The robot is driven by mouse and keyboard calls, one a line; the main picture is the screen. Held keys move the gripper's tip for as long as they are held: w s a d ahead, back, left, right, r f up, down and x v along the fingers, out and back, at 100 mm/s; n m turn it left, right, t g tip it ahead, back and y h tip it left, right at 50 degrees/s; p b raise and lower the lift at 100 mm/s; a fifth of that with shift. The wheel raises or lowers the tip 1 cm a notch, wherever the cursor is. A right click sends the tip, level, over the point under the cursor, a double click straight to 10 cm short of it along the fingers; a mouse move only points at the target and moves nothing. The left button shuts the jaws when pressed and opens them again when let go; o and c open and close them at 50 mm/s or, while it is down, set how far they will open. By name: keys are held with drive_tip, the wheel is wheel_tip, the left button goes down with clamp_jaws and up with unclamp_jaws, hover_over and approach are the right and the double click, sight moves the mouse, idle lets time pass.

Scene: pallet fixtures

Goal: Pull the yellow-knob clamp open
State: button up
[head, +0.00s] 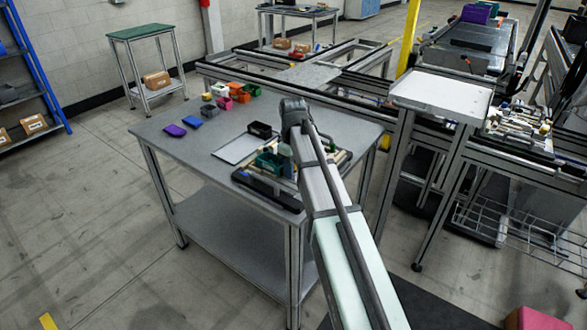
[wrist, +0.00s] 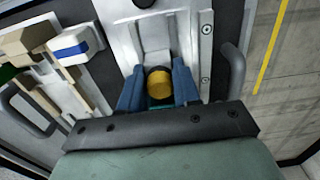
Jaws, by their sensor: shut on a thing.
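The yellow knob (wrist: 159,84) of the clamp shows in the middle of the wrist view. My gripper (wrist: 159,72) is shut on it, with one blue finger on each side. The clamp's metal body (wrist: 154,40) runs away from the knob toward the top of the picture, between pale rails. In the head view the fixture pallet (head: 268,188) lies on the near right part of the grey table (head: 205,150). There my arm hides the clamp, the knob and my gripper.
Beige blocks and a white-and-blue block (wrist: 75,45) stand left of the clamp. A dark handle (wrist: 234,70) rises at the right. Coloured bins (head: 240,93) stand at the table's back edge, and a purple one (head: 175,131) farther left. The table's left front is clear.

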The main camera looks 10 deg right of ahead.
drive_tip(key=shift+s+d, duration=0.1)
drive_tip(key=shift+s, duration=0.05)
idle(0.3)
drive_tip(key=shift+s+d, duration=0.8)
drive_tip(key=shift+d, duration=0.05)
drive_tip(key=o, duration=0.8)
drive_tip(key=shift+r, duration=0.15)
drive_tip(key=shift+r, duration=3.85)
